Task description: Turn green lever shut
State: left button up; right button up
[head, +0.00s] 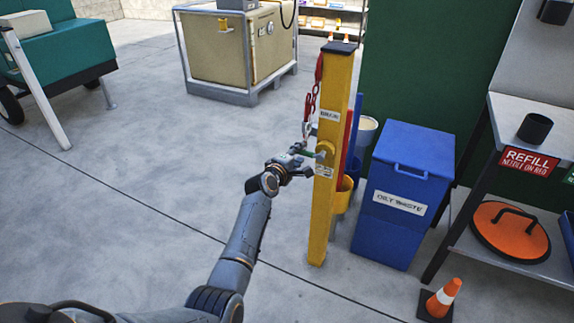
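The green lever (309,154) shows as a short green bar on the left side of a yellow post (337,195), beside a round yellow fitting. My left gripper (306,158) is at the lever, with its fingers around or right beside it. The fingers are small and overlap the lever, so I cannot tell whether they are closed on it. My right gripper is not in view.
A red chain (314,88) hangs on the post above my gripper. A blue oily-waste bin (405,190) stands right of the post, and an orange cone (441,298) stands at lower right. Open concrete floor lies to the left.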

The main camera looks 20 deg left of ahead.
pick_arm(q)
jog(key=s+r, duration=0.2)
jog(key=s, duration=0.8)
jog(key=shift+a, duration=0.25)
jog(key=shift+f, duration=0.1)
